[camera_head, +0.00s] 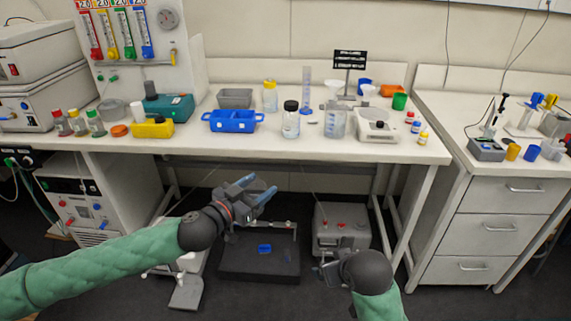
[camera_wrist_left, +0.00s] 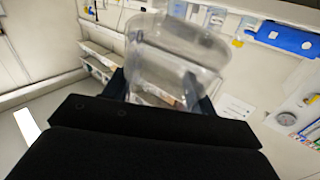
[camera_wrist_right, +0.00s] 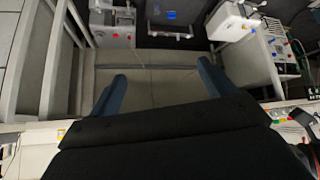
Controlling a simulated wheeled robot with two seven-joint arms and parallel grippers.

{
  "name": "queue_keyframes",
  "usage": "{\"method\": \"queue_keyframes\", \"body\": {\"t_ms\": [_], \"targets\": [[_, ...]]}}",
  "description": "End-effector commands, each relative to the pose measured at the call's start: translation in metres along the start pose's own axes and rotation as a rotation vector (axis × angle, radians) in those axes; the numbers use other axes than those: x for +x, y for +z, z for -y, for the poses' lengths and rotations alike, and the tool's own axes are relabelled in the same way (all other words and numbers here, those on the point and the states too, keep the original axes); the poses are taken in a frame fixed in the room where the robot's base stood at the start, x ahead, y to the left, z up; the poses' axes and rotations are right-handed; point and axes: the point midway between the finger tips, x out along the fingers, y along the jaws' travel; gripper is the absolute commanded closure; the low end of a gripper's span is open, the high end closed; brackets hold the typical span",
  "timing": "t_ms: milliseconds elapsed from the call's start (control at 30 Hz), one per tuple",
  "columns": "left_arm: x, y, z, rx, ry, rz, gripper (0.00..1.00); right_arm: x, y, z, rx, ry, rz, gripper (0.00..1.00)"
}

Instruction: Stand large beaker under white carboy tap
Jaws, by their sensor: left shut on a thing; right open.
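In the left wrist view a large clear beaker (camera_wrist_left: 175,48) sits between the fingers of my left gripper (camera_wrist_left: 158,92), which is shut on it. In the head view my left gripper (camera_head: 257,189) is in front of the bench, below its top; the clear beaker cannot be made out there. My right gripper (camera_wrist_right: 160,88) is open and empty; in the head view it is low at the front, partly hidden by its own wrist. Another clear beaker with blue marks (camera_head: 336,121) stands on the bench. I cannot make out a white carboy or its tap.
The white bench (camera_head: 270,147) carries a blue tray (camera_head: 233,121), a black-capped bottle (camera_head: 291,120), a balance (camera_head: 376,124) and several small bottles. Under it are a black platform (camera_head: 259,263) and a grey box unit (camera_head: 342,231). A drawer cabinet (camera_head: 490,228) stands at right.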

Motion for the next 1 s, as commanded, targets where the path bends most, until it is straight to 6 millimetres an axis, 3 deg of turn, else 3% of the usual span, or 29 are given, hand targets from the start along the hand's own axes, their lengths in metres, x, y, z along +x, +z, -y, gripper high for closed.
{"method": "queue_keyframes", "body": {"t_ms": [100,767,1000], "targets": [[0.000,0.000,0.000,0.000,0.000,0.000,0.69,-0.003,-0.034,-0.004,-0.033,0.014,-0.047,0.17],[0.000,0.000,0.000,0.000,0.000,0.000,0.69,-0.015,-0.200,-0.019,-0.215,0.151,-0.228,0.17],[0.000,0.000,0.000,0.000,0.000,0.000,0.69,-0.022,-0.267,-0.025,-0.286,0.231,-0.324,0.17]]}}
